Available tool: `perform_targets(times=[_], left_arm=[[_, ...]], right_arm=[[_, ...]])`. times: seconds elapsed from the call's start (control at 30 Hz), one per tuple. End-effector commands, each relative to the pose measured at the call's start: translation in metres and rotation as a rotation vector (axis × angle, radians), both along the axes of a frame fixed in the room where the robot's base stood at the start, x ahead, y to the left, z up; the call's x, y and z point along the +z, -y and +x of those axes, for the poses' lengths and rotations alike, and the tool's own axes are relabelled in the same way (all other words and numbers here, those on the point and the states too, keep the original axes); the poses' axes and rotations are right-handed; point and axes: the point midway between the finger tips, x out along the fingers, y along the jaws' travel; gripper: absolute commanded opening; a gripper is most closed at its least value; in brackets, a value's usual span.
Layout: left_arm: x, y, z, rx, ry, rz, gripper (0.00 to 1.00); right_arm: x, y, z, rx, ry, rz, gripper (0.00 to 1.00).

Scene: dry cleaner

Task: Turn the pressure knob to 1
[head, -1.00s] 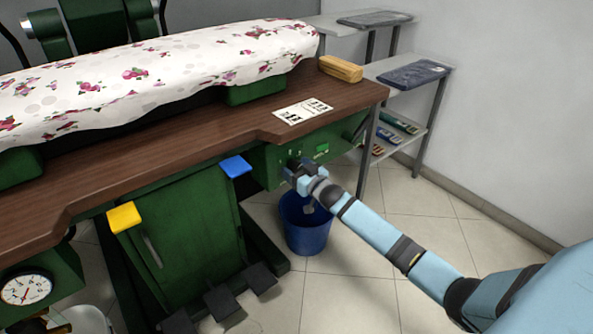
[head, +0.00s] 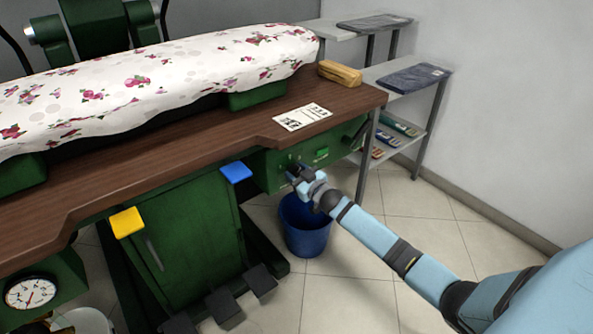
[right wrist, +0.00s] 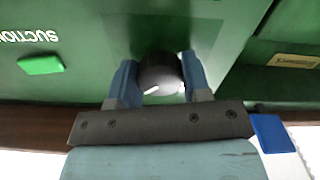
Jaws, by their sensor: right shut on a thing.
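The pressure knob (right wrist: 160,75) is a round black knob with a white pointer line on the green panel (head: 272,168) under the table. My right gripper (right wrist: 158,82) is shut on it, with one blue finger on each side. In the right wrist view the white line points toward the lower left. In the head view my right gripper (head: 300,172) reaches the panel and hides the knob. Any scale numbers around the knob cannot be read. My left gripper is not in view.
A green switch (right wrist: 40,64) sits beside the knob. A blue pedal-like pad (head: 236,172) and a yellow one (head: 126,222) stick out at the table edge. A blue bin (head: 305,232) stands below my right gripper. A gauge (head: 30,292) is at lower left.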

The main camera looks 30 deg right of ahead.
Motion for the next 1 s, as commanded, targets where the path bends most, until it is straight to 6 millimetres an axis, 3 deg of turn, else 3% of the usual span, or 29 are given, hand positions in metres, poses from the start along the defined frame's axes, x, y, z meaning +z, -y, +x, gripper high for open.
perform_targets(times=[0.2,0.5,1.0], left_arm=[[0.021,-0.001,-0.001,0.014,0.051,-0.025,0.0],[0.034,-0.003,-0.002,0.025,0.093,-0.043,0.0],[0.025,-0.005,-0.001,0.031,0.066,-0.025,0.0]], right_arm=[[0.002,0.0,0.0,0.001,0.015,-0.203,0.2],[0.001,0.0,0.0,0.001,0.037,-0.489,0.2],[0.0,0.0,0.0,0.002,0.076,-0.963,0.2]])
